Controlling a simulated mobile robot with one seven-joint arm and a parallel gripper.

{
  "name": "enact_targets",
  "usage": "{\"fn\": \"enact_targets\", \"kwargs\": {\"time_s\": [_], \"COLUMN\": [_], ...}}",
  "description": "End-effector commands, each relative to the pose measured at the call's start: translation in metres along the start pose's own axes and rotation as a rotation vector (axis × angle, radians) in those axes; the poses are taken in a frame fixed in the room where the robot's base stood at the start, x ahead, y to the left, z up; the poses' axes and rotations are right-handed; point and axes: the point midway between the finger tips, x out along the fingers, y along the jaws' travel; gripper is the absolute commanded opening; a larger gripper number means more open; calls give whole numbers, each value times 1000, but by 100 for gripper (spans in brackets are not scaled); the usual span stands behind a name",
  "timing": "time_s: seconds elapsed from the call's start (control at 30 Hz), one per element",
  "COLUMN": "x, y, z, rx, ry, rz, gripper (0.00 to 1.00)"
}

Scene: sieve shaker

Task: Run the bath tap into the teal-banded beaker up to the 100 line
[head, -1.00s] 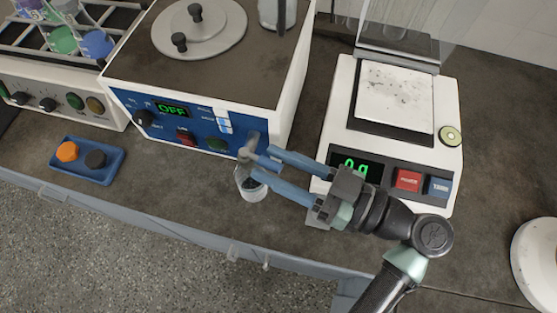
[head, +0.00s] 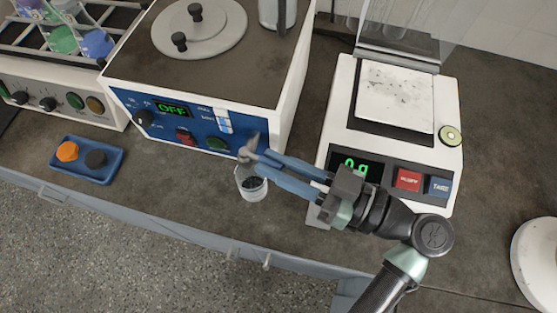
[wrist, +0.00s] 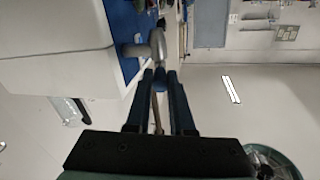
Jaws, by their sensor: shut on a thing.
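The bath tap (head: 248,147) is a grey spout on the blue front panel of the water bath (head: 198,128), at its lower right. A small clear beaker (head: 252,187) stands upright on the bench under the tap. Its teal band, its lines and any water level are too small to make out. My gripper (head: 257,163) reaches in from the right, above the beaker, and is shut on the tap's handle. In the wrist view the tap (wrist: 157,46) shows just beyond my blue fingertips; they hide most of the handle.
A balance (head: 340,110) reading 0 g stands to the right, close to my gripper. The bench's front edge runs just below the beaker. The bath display reads OFF.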

Motion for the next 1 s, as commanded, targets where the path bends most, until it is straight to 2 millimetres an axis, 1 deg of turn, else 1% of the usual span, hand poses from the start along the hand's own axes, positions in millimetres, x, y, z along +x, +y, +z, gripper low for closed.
{"fn": "enact_targets", "kwargs": {"time_s": [0.67,1.0], "x": [0,1], "y": [1,12], "z": [0,0], "rx": [-2,-5], "ry": [0,-33], "rz": [-7,-175], "gripper": [0,0]}}
